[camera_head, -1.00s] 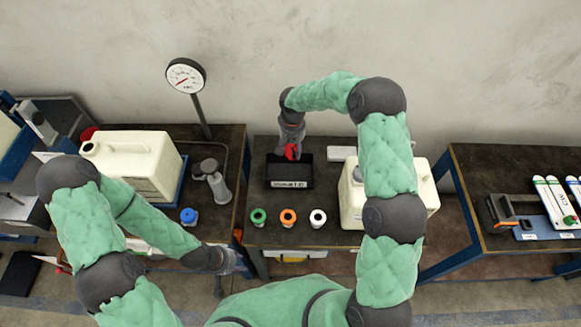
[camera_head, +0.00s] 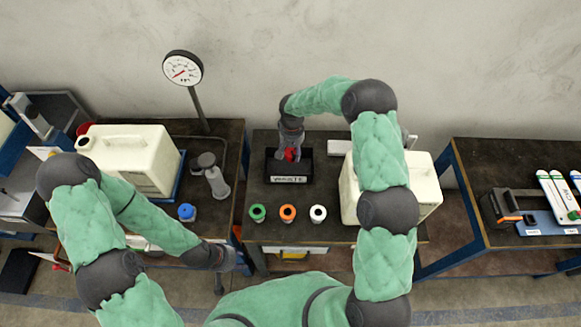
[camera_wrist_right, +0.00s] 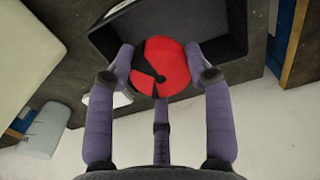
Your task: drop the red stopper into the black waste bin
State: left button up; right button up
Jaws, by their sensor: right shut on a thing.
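The red stopper (camera_head: 291,155) is held in my right gripper (camera_head: 290,154), over the black waste bin (camera_head: 290,179) on the middle table. In the right wrist view the fingers (camera_wrist_right: 163,72) close on both sides of the red stopper (camera_wrist_right: 168,62), and the dark bin (camera_wrist_right: 190,20) lies behind it. I cannot tell exactly how high the stopper is relative to the bin's rim. My left gripper (camera_head: 228,258) is low at the front of the left table, away from the bin; its fingers are too small to read.
Green (camera_head: 257,213), orange (camera_head: 287,213) and white (camera_head: 318,213) caps stand in front of the bin. A white canister (camera_head: 424,185) stands right of it, partly behind my right arm. The left table holds another canister (camera_head: 140,160), a blue cap (camera_head: 186,212) and a gauge (camera_head: 183,68).

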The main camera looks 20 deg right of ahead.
jog(key=o, duration=1.3)
jog(key=shift+c, duration=0.2)
jog(key=shift+r, duration=0.1)
notch_tip(320, 180, up, 12)
